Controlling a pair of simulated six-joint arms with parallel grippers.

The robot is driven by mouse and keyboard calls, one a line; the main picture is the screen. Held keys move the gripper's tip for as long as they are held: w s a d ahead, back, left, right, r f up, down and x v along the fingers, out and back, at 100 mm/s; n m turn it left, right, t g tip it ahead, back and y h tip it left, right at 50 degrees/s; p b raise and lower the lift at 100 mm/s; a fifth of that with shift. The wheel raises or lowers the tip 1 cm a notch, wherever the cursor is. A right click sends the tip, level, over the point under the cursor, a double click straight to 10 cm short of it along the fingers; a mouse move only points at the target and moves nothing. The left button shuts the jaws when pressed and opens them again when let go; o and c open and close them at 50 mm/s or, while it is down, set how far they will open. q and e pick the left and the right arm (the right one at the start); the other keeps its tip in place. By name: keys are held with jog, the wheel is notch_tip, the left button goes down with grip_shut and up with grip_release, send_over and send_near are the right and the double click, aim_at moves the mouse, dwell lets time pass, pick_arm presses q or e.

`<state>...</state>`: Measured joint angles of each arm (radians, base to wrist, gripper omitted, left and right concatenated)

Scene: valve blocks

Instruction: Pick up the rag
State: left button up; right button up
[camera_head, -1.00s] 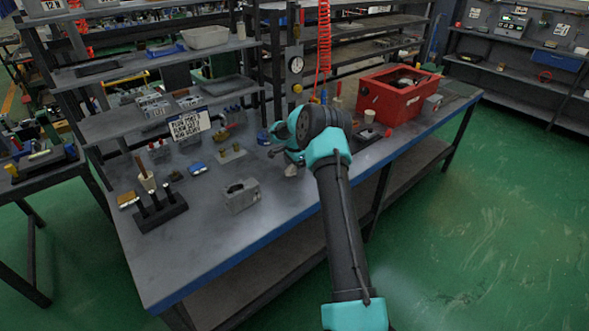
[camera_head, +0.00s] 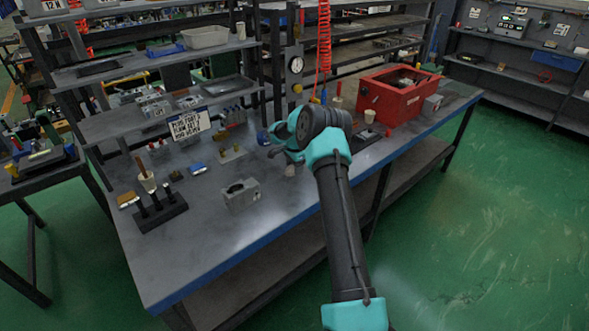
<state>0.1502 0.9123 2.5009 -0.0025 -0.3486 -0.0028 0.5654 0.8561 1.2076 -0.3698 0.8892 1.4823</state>
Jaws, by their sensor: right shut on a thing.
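The rag (camera_head: 290,170) is a small pale grey, crumpled piece at the right gripper, low over the grey workbench or touching it; I cannot tell which. My right gripper (camera_head: 282,157) is shut on the rag. The teal wrist and dark arm link stand in front and hide part of the fingers and perhaps part of the rag. My left gripper is not in view.
A grey metal valve block (camera_head: 241,196) stands left of the gripper. A black holder (camera_head: 160,212) with upright pegs is further left. A red bin (camera_head: 398,97) stands at the bench's right. The bench's front left (camera_head: 200,255) is clear.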

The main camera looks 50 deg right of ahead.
jog(key=shift+r, duration=0.1)
jog(key=shift+c, duration=0.3)
jog(key=shift+r, duration=1.4)
jog(key=shift+s+a+r, duration=0.1)
jog(key=shift+r, duration=0.25)
jog(key=s+a, duration=0.3)
jog(key=a, duration=0.1)
jog(key=s+a+r, duration=0.1)
jog(key=s+a, duration=0.6)
jog(key=shift+s+a+r, duration=0.15)
jog(key=shift+s+a, duration=0.1)
jog(key=shift+a, duration=0.15)
